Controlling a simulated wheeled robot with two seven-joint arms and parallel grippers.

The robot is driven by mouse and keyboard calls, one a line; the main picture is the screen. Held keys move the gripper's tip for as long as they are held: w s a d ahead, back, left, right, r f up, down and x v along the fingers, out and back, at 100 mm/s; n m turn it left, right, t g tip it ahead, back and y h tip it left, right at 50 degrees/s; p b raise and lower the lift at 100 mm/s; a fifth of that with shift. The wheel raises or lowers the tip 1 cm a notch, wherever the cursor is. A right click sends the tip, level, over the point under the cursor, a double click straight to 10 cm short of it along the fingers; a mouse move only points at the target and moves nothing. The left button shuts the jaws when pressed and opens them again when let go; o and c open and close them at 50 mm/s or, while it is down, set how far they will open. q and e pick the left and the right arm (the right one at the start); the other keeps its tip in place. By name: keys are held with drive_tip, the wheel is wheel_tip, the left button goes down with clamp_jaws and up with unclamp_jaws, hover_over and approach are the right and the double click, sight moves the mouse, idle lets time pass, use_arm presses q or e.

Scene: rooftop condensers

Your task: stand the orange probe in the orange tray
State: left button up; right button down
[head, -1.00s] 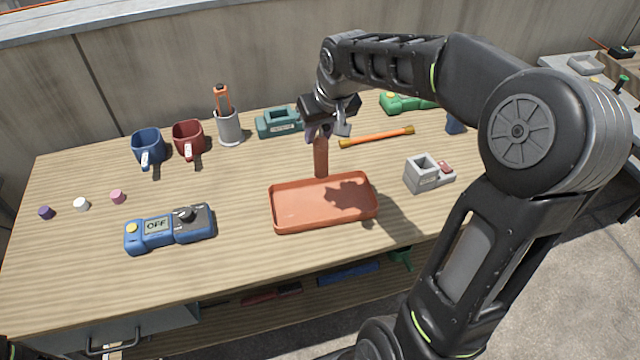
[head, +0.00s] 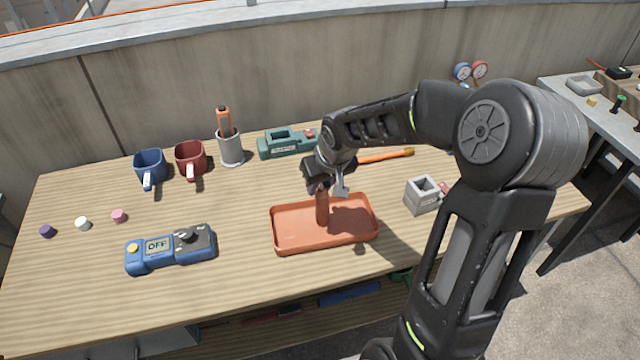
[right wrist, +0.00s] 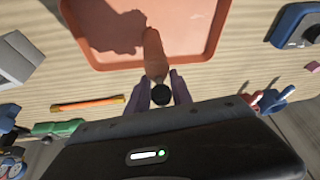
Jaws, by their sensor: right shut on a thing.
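The orange probe (head: 322,210) is upright in my right gripper (head: 326,188), which is shut on its upper part. The probe's lower end shows against the floor of the shallow orange tray (head: 285,238), inside its rim. I cannot tell whether that end touches the floor. In the right wrist view the probe (right wrist: 154,55) lies between the fingertips (right wrist: 160,88), its dark round top facing the camera, with the tray (right wrist: 192,25) behind it. My left gripper is out of view.
A blue meter (head: 160,250) lies left of the tray, and a grey block (head: 420,200) stands to its right. Behind are a blue mug (head: 150,163), a red mug (head: 190,157), a grey cup (head: 231,150), a teal holder (head: 284,147) and an orange rod (head: 385,157).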

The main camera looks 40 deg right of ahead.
drive_tip(key=shift+f, duration=0.15)
drive_tip(key=c, duration=1.1)
unclamp_jaws()
drive_tip(key=v, duration=1.2)
